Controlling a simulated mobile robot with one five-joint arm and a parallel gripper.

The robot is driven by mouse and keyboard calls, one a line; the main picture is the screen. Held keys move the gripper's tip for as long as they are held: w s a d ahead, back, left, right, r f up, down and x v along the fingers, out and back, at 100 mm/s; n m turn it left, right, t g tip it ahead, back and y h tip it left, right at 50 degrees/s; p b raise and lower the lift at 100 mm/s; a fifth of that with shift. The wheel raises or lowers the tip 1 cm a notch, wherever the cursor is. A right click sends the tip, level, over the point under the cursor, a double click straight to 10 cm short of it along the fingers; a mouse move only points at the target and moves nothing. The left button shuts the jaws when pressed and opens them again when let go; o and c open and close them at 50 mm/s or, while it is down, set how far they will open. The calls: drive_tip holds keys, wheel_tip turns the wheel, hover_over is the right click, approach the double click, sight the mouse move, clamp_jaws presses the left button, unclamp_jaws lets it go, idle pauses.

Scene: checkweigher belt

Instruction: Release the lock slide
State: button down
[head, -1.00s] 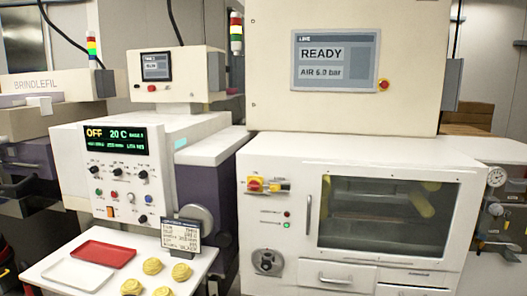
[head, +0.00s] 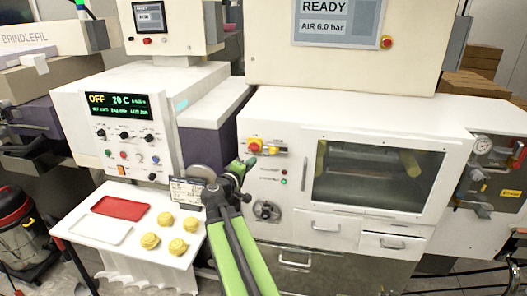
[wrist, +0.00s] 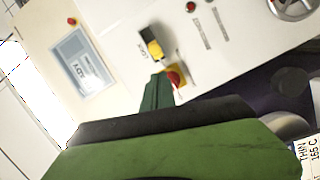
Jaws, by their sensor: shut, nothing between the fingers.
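The lock slide (head: 274,150) is a small yellow-and-dark piece on the white cabinet front, just right of a red knob on a yellow plate (head: 255,146). In the wrist view the slide (wrist: 152,45) shows beside the red knob (wrist: 173,79). My gripper (head: 246,165) is shut and empty, just below and left of the slide in the head view. In the wrist view its green fingers (wrist: 157,90) point toward the panel and overlap the edge of the yellow plate. The slide looks apart from the fingertips; contact with the plate cannot be told.
A dark rotary handle (head: 267,211) and small indicator lights sit below the slide. A windowed door (head: 375,175) is to the right. At left a white table (head: 75,226) holds a red tray (head: 118,206) and several yellow pieces; a small sign (head: 187,191) stands near my arm.

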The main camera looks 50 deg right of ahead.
sight(273, 150)
drive_tip(key=shift+d+r, duration=0.1)
drive_tip(key=shift+r, duration=0.1)
drive_tip(key=x, duration=1)
drive_tip(key=shift+r+b, duration=0.15)
drive_tip(key=shift+b, duration=0.15)
